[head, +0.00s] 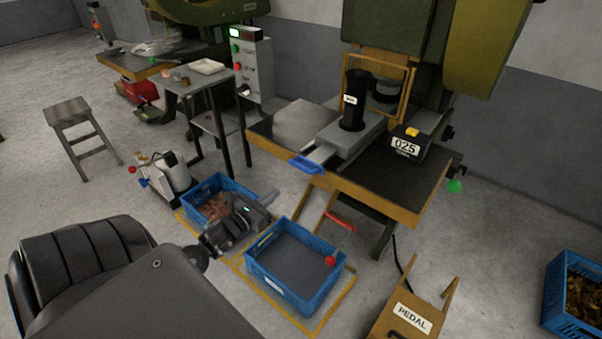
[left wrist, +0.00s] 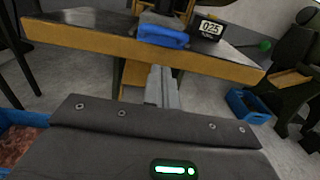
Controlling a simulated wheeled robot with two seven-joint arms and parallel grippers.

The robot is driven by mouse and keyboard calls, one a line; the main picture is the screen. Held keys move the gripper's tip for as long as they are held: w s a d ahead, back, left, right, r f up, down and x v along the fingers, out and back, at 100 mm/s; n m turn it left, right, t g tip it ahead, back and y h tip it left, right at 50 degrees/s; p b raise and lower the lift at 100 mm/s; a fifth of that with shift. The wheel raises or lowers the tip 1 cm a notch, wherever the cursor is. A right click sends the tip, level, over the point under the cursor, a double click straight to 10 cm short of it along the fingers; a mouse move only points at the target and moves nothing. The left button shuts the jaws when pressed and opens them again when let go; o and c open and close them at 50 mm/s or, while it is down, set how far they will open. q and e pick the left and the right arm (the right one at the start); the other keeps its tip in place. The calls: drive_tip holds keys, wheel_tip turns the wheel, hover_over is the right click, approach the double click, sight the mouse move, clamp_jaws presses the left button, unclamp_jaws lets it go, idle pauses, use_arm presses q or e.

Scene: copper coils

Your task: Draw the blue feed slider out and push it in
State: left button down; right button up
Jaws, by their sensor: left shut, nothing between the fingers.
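The blue feed slider handle (head: 306,164) sticks out from the front edge of the press table, at the end of a grey slide under the black die post (head: 355,100). In the left wrist view the blue handle (left wrist: 162,37) is ahead of the fingers. My left gripper (head: 268,198) is below and to the left of the handle, over the floor crates, and apart from it. Its two fingers (left wrist: 161,80) are together with nothing between them. My right gripper is not in view.
The press table's wooden edge (head: 372,198) runs beside the slider. A blue crate (head: 290,287) and another with copper-coloured pieces (head: 210,180) stand below. A red-knobbed lever (head: 331,260) is near the crate. A pedal box (head: 412,318) stands front right.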

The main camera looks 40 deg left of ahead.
use_arm(q)
approach(308, 166)
drive_tip(key=w, duration=0.5)
drive_tip(key=shift+w+a+r, duration=0.1)
drive_tip(key=shift+w, duration=0.85)
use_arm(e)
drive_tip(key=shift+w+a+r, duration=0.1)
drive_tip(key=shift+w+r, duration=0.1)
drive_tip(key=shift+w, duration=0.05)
